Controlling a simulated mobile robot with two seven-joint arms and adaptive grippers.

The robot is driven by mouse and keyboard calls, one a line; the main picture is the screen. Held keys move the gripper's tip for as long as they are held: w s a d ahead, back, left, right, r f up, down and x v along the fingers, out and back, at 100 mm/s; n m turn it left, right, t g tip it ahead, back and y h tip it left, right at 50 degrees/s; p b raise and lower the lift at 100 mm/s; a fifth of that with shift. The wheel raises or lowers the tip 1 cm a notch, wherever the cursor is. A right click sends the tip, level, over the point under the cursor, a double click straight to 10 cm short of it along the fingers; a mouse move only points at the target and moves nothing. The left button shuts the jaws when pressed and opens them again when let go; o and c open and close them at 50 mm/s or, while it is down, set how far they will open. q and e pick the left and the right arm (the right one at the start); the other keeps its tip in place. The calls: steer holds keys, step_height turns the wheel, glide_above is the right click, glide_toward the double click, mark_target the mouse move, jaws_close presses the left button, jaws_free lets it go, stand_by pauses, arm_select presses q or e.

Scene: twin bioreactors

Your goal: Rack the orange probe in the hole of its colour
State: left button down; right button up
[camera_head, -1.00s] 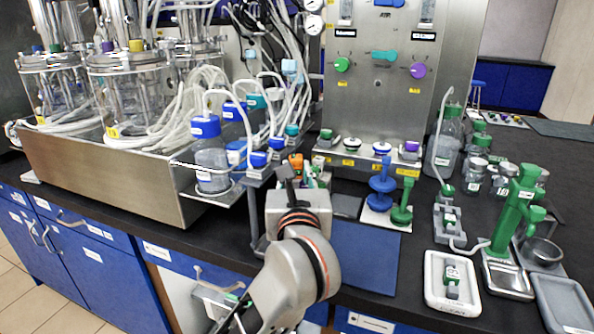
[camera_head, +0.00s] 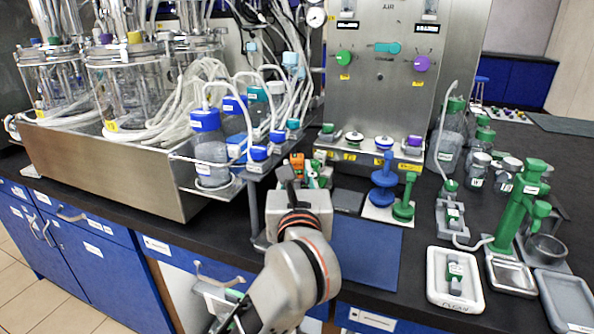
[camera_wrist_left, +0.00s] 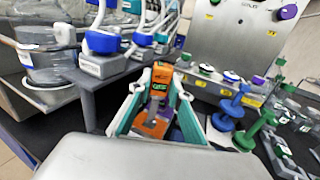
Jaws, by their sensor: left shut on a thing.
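The orange probe (camera_wrist_left: 161,78), with a green label on its face, shows between the fingertips of my left gripper (camera_wrist_left: 159,92) in the left wrist view. The gripper is shut on it. In the head view the probe's orange top (camera_head: 297,160) shows just behind the gripper, whose wrist covers most of it. A lower orange part (camera_wrist_left: 155,126) shows beneath the probe between the fingers; I cannot tell whether it belongs to the probe or to something below. The rack holes cannot be made out. My right gripper is not in view.
A metal shelf (camera_head: 213,191) with blue-capped bottles (camera_head: 208,148) stands close on the left. A blue stand (camera_head: 383,180) and a green stand (camera_head: 404,199) are to the right. A steel control panel (camera_head: 383,90) rises behind. A blue mat (camera_head: 366,256) lies clear in front.

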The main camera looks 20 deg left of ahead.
mark_target(297, 185)
arm_select(q)
steer(key=shift+f, duration=0.3)
stand_by(0.4)
steer(key=shift+f, duration=0.1)
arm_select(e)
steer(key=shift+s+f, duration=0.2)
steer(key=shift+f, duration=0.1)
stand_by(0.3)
arm_select(q)
steer(key=shift+f, duration=0.15)
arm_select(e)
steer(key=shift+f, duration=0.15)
arm_select(q)
steer(key=shift+f+b, duration=0.35)
steer(key=shift+b, duration=0.05)
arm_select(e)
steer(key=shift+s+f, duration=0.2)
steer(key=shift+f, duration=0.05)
arm_select(q)
steer(key=shift+f, duration=0.1)
steer(key=shift+f, duration=0.5)
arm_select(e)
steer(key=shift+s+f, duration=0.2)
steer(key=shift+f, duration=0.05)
arm_select(q)
steer(key=shift+f+b, duration=0.35)
steer(key=shift+b, duration=0.1)
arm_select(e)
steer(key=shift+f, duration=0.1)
